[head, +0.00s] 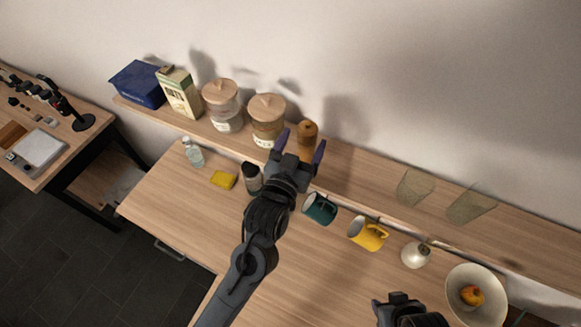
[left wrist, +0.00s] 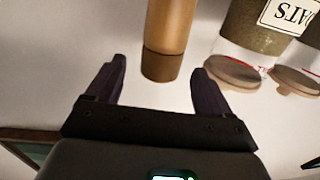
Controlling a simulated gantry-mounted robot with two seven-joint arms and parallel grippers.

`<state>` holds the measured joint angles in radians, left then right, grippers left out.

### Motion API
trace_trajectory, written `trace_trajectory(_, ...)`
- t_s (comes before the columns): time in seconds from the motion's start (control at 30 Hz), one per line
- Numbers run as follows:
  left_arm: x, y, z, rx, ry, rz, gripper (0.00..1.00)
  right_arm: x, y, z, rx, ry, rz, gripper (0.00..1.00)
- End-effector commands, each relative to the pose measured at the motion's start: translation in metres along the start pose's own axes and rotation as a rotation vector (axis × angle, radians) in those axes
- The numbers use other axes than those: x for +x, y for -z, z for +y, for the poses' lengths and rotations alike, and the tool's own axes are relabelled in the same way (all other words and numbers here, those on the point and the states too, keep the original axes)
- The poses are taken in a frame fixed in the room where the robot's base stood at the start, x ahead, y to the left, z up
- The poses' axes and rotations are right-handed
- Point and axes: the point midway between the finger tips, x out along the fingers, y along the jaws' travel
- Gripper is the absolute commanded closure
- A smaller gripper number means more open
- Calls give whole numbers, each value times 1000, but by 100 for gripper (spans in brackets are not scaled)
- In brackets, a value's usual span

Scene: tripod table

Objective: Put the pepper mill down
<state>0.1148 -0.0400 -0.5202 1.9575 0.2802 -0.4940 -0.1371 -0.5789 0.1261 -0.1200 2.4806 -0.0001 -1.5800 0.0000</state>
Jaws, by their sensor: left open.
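The brown wooden pepper mill (head: 307,134) is upright at the shelf, beside the lidded jars; my gripper hides its lower part. In the left wrist view the mill (left wrist: 168,38) appears upside down, its darker top end between the fingers. My left gripper (head: 301,147) is open, with one finger on each side of the mill. In the left wrist view, gaps show between the mill and both fingers of the gripper (left wrist: 158,68). My right gripper (head: 398,303) is only partly in view at the bottom edge, and its jaws cannot be made out.
Two lidded jars (head: 267,122), a carton (head: 180,93) and a blue bin (head: 138,84) stand left on the shelf; two glasses (head: 414,187) stand right.

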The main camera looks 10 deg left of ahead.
Motion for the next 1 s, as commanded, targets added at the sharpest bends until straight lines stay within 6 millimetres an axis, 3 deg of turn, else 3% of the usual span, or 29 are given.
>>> trace_trajectory(0.3,-56,-3,0,-1,-1,-2,19,14,-4,-2,6,5,0,57)
trace_trajectory(0.53,-76,-1,0,0,0,-2,19,17,-5,-3,9,7,0,57)
trace_trajectory(0.63,-81,-9,-3,-4,-1,-34,19,17,-5,-3,9,7,0,57)
trace_trajectory(0.77,-99,-48,-17,-20,-7,-187,19,17,-5,-3,9,7,0,57)
trace_trajectory(0.83,-118,-82,-30,-33,-8,-325,19,17,-5,-3,9,7,0,57)
trace_trajectory(1.0,-196,-165,-63,-58,10,-721,19,17,-6,-2,6,5,-1,57)
